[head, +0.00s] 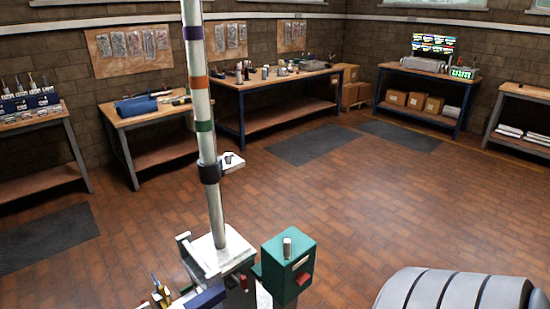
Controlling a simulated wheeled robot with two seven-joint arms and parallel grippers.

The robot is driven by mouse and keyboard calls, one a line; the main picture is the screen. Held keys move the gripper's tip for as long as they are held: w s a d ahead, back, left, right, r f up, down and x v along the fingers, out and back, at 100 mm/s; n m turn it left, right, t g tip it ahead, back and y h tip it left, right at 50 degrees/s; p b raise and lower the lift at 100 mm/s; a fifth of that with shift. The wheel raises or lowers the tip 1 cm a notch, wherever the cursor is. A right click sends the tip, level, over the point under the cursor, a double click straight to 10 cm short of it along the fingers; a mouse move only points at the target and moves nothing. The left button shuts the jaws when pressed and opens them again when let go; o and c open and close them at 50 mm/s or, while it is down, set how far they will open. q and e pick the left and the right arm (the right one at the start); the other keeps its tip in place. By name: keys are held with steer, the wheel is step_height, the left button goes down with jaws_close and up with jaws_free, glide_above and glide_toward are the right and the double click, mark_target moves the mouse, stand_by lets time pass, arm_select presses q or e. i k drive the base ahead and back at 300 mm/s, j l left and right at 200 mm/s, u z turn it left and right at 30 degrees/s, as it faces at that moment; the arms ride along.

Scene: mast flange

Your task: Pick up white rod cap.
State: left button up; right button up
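The mast has purple, orange and green bands and a black collar (209,172). A white side bracket (232,161) at the collar carries a small dark piece.
Small tools (160,292) and a blue block (205,298) sit low and left of the green box. Workbenches line the walls, including a left one (30,122) and a back one (270,82). The brick-coloured floor (370,205) between is clear, with flat dark mats.

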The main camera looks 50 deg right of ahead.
mark_target(228, 158)
steer(key=z, duration=1.15)
steer(key=i+l+u, duration=0.1)
steer(key=l, duration=0.3)
steer(key=i+l+u, duration=0.1)
steer(key=i+l, duration=0.15)
steer(key=l, duration=0.15)
steer(key=i+l+u, duration=0.1)
steer(key=l, duration=0.35)
steer(key=i+l+u, duration=0.1)
steer(key=l, duration=0.3)
steer(key=i+l+u, duration=0.1)
steer(key=l, duration=0.35)
steer(key=i+l+u, duration=0.1)
steer(key=l, duration=0.4)
steer(key=i, duration=0.1)
